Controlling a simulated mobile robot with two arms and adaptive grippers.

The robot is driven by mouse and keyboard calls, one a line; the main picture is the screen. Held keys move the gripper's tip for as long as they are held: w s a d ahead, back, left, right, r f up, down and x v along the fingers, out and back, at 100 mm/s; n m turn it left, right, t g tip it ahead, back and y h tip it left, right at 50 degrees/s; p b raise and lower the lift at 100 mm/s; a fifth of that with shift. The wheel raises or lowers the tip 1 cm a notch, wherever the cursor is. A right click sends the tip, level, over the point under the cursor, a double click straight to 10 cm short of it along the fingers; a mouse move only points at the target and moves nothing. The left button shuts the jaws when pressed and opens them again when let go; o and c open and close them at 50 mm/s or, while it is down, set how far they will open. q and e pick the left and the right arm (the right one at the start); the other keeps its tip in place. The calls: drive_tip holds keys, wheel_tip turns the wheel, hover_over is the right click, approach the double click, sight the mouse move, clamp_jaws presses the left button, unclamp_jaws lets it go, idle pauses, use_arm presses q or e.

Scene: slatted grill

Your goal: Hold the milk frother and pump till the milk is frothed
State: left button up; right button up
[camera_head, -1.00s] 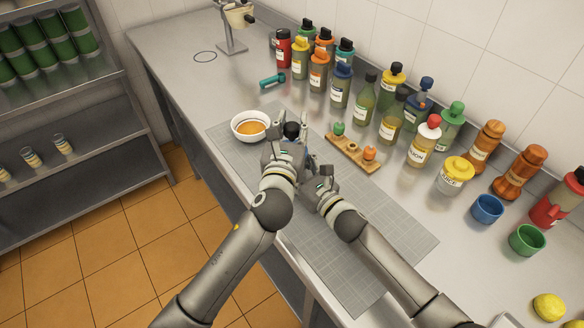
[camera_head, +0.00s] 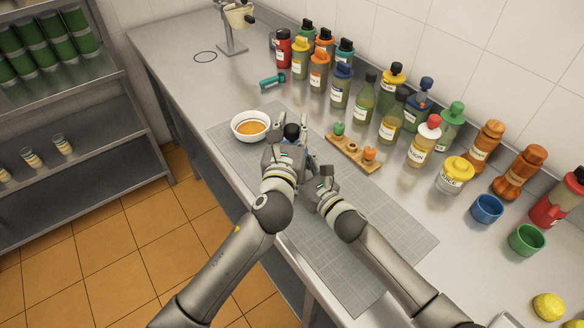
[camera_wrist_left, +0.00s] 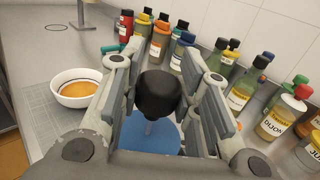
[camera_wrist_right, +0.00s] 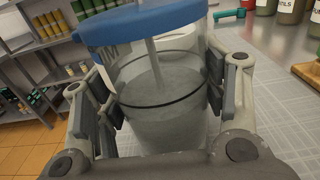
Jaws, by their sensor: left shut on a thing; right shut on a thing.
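The milk frother is a clear glass jar (camera_wrist_right: 165,120) with a blue lid (camera_wrist_right: 140,24), a thin rod and a black knob (camera_wrist_left: 158,95). It stands upright near the grey mat's far end, mostly hidden by my arms in the head view. My left gripper (camera_head: 292,143) is shut around the knob from above; the blue lid also shows below it in the left wrist view (camera_wrist_left: 150,136). My right gripper (camera_wrist_right: 160,92) is shut on the jar's sides, below the lid. Pale, greyish contents show in the jar; whether there is foam is unclear.
A white bowl of orange liquid (camera_head: 250,126) stands just left of the frother. A wooden holder (camera_head: 353,152) with small green and orange items is at the right. Several sauce bottles (camera_head: 390,118) line the wall. The grey mat (camera_head: 385,235) is clear at the front right.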

use_arm(q)
drive_tip(key=shift+a+f, duration=0.1)
drive_tip(key=shift+f, duration=1.4)
drive_tip(key=o, duration=1.2)
drive_tip(key=shift+r, duration=0.1)
drive_tip(key=shift+c, duration=0.2)
drive_tip(key=shift+s+a, duration=0.2)
drive_tip(key=shift+s, duration=1.3)
drive_tip(key=shift+s+a, duration=0.2)
drive_tip(key=shift+s, duration=1.3)
